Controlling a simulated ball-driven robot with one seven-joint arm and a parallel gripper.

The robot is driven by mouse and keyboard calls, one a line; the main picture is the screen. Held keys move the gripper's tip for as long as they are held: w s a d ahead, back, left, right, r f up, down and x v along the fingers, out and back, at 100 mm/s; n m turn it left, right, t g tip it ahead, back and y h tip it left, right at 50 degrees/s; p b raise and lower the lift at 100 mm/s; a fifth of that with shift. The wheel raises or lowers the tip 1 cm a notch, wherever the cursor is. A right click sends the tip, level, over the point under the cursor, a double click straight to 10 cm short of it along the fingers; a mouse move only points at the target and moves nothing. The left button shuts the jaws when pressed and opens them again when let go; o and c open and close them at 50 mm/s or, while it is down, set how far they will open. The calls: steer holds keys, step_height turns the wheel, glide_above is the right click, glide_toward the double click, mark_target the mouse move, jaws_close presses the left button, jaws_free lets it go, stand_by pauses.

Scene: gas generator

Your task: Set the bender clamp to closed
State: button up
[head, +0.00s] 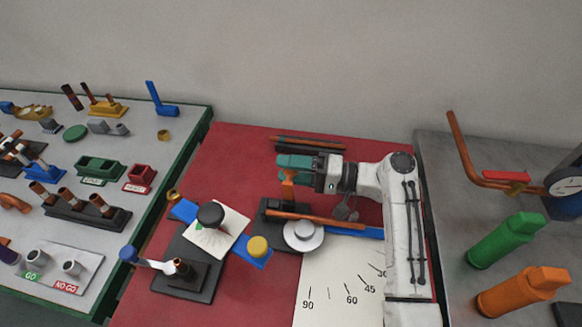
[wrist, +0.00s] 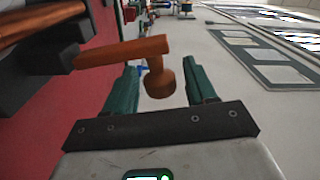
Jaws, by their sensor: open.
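The bender clamp is an orange lever (head: 288,180) on the black block of the tube bender (head: 303,232), on the red table. In the wrist view its orange bar (wrist: 122,52) runs across in front of my fingers, with a short stub and round knob between them. My gripper (head: 288,167) has teal fingers and is at the lever. In the wrist view my gripper (wrist: 162,85) is open, with one finger on each side of the knob and gaps showing. I cannot tell contact with the bar. In the head view my fingers partly hide the lever.
A copper tube (head: 325,219) lies along the bender above a blue bar (head: 362,231) and a grey disc (head: 303,236). Tube racks (head: 309,142) lie behind my gripper. Another fixture (head: 187,262) stands at front left. A white angle sheet (head: 340,282) lies in front.

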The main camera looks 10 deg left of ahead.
jaws_close()
stand_by(0.5)
